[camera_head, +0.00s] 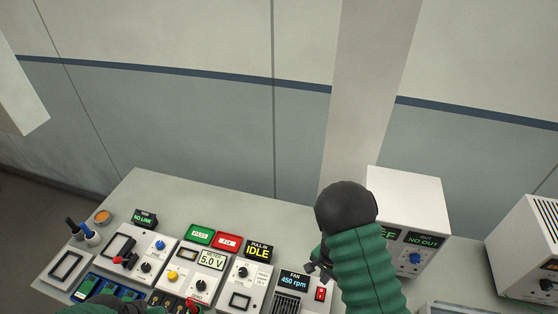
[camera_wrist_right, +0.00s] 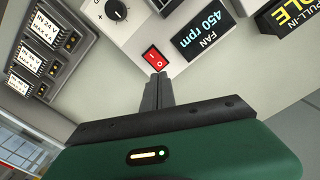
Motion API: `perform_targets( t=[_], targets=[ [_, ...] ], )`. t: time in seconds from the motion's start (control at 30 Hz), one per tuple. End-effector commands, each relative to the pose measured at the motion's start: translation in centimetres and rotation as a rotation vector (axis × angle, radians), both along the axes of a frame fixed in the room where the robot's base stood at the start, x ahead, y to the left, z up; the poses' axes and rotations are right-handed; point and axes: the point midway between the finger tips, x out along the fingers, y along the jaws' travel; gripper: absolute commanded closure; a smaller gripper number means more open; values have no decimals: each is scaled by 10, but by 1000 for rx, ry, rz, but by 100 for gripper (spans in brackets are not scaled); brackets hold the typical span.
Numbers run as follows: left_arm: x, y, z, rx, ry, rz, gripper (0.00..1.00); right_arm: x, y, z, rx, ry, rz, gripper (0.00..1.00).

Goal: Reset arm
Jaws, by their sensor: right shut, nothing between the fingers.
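My right arm (camera_head: 365,260) comes up from the bottom right in the head view, with a green sleeve and a black joint. My right gripper (camera_head: 319,268) points left and sits just above the fan unit. In the right wrist view the right gripper (camera_wrist_right: 155,80) is shut, its fingertips just below the red rocker switch (camera_wrist_right: 155,57); I cannot tell whether they touch the panel. The fan display (camera_head: 295,281) reads 450 rpm. A green part of my left arm (camera_head: 110,306) shows at the bottom left edge; its gripper fingers are not visible.
Several panel units with knobs and displays line the bench (camera_head: 150,190), including a pull-in display (camera_head: 258,251) reading IDLE. A white box (camera_head: 405,195) stands behind my right arm, and a vented box (camera_head: 530,245) stands at the far right. The back of the bench is clear.

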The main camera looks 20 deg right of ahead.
Motion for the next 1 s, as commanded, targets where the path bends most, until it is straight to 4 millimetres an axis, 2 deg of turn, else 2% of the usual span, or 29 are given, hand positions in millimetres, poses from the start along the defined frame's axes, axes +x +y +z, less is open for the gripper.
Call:
perform_targets(
  t=[0.07,0.17,0.3,0.43,0.5,0.6,1.0],
  targets=[
    [0,0,-17,0,0,0,64,0,8,1,12,-15,51,100],
    [0,0,-50,0,0,0,64,-8,28,13,31,-52,215,100],
    [-1,0,-101,0,1,0,64,-38,58,37,15,-129,566,100],
    [-1,0,-132,0,1,0,64,-71,71,49,-51,-185,859,100],
    [-1,0,-140,0,1,0,64,-83,73,53,-88,-202,966,100],
    [0,0,-143,0,0,0,64,-91,74,58,-118,-211,1046,100],
    [0,0,-140,0,0,0,64,-93,74,62,-123,-210,1059,100]
  ],
)
